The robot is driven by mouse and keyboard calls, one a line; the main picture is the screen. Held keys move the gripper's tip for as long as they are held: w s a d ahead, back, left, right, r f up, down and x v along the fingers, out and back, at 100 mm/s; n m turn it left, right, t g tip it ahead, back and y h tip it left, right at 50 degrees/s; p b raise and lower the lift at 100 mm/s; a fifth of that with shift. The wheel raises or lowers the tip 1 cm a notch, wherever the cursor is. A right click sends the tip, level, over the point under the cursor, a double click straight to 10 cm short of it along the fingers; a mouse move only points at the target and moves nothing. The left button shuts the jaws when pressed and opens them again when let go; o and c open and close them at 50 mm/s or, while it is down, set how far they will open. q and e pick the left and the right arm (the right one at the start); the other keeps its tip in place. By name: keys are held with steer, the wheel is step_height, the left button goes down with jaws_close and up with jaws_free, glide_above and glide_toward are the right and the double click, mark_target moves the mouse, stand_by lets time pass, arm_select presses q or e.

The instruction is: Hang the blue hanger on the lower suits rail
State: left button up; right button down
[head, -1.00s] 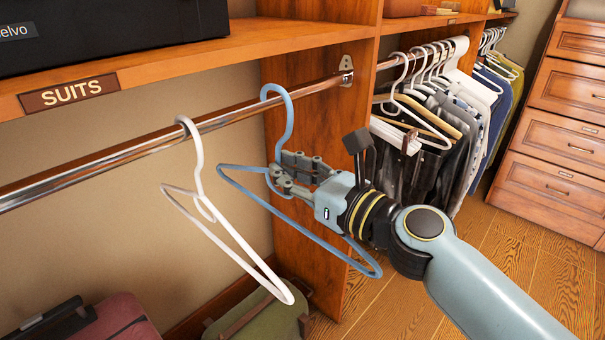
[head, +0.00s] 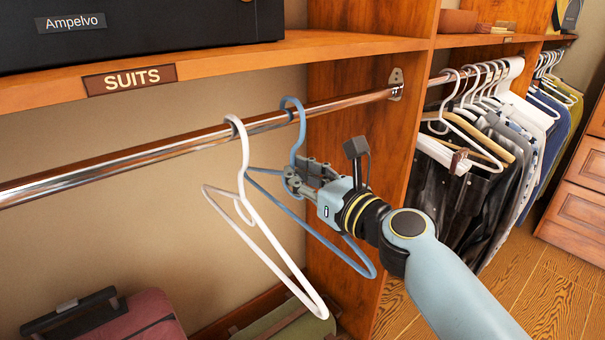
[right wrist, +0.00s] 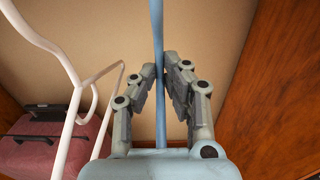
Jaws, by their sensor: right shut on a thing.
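The blue hanger (head: 345,253) is upright, with its hook up at the chrome suits rail (head: 150,156) under the SUITS label (head: 130,79). The hook's top shows above the rail and its tip end seems to pass behind it; whether it bears on the rail I cannot tell. My right gripper (head: 296,180) is shut on the blue hanger just below the hook. In the right wrist view the blue stem (right wrist: 158,40) runs between the fingers (right wrist: 163,82). A white hanger (head: 262,235) hangs on the rail just left of the blue one. My left gripper is not in view.
A wooden divider (head: 350,225) with the rail bracket stands to the right. Beyond it hang trousers and shirts (head: 480,190) on another rail. A black box (head: 200,25) sits on the shelf above. A maroon suitcase (head: 135,318) lies below. The rail left of the white hanger is bare.

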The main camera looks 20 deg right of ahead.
steer(key=shift+f, duration=0.2)
steer(key=c, duration=1.3)
jaws_free()
steer(key=shift+c, duration=0.2)
